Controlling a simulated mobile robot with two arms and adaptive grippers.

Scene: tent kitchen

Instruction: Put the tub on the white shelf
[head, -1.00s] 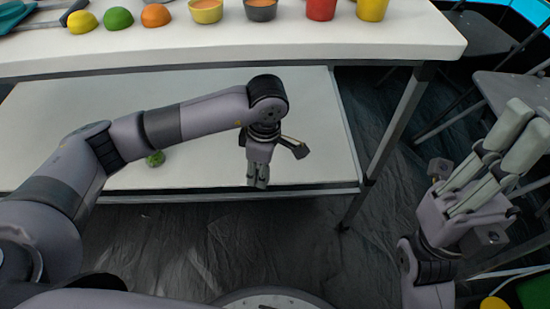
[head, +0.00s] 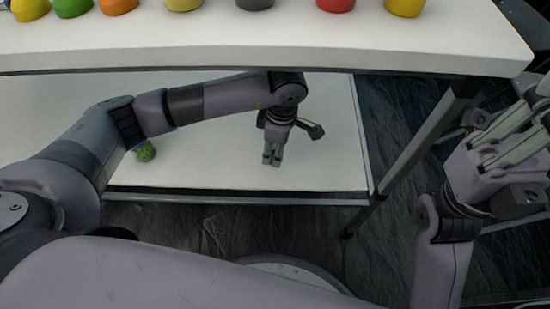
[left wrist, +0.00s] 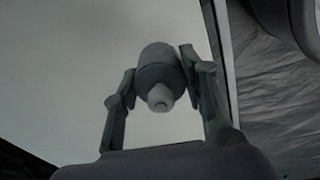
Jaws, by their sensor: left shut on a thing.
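The white shelf (head: 215,170) is the pale lower board under the white table. My left gripper (head: 271,160) points down over the right part of this shelf. In the left wrist view the same gripper (left wrist: 163,90) is shut on a small grey rounded thing with a paler tip, which I take for the tub (left wrist: 158,62). The tub lies between the two fingers, over the pale shelf surface. In the head view I cannot make out the tub at the fingertips, nor whether it touches the shelf. My right gripper (head: 535,112) is at the right edge, its tips partly cut off.
A small green thing (head: 145,151) lies on the shelf at the left, near my left arm. The white table top (head: 300,42) overhangs the shelf and bears fruit and cups. A grey table leg (head: 425,145) stands right of the shelf. Bare shelf lies around my left gripper.

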